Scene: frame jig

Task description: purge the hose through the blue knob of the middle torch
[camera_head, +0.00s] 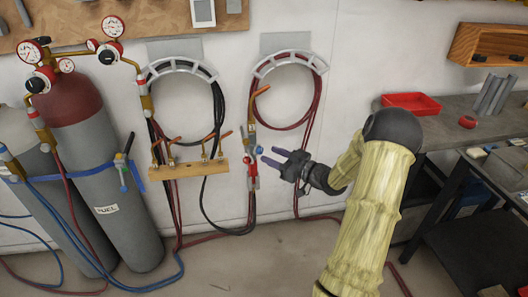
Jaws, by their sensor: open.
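A torch (252,132) hangs upright on the wall below the right hose hanger, with a blue knob (259,150) on its right side and a red part (252,170) lower down. A small gap seems to lie between the fingertips and the knob; the depth is hard to tell. Another torch (123,172) hangs by the grey cylinder at the left. Which torch counts as middle is not clear.
Gas cylinders (108,165) with gauges (113,27) stand at the left. Black hose (219,108) and red hose (317,105) loop on wall hangers. A workbench (440,128) with a red tray (411,103) stands at the right. Hoses trail across the floor.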

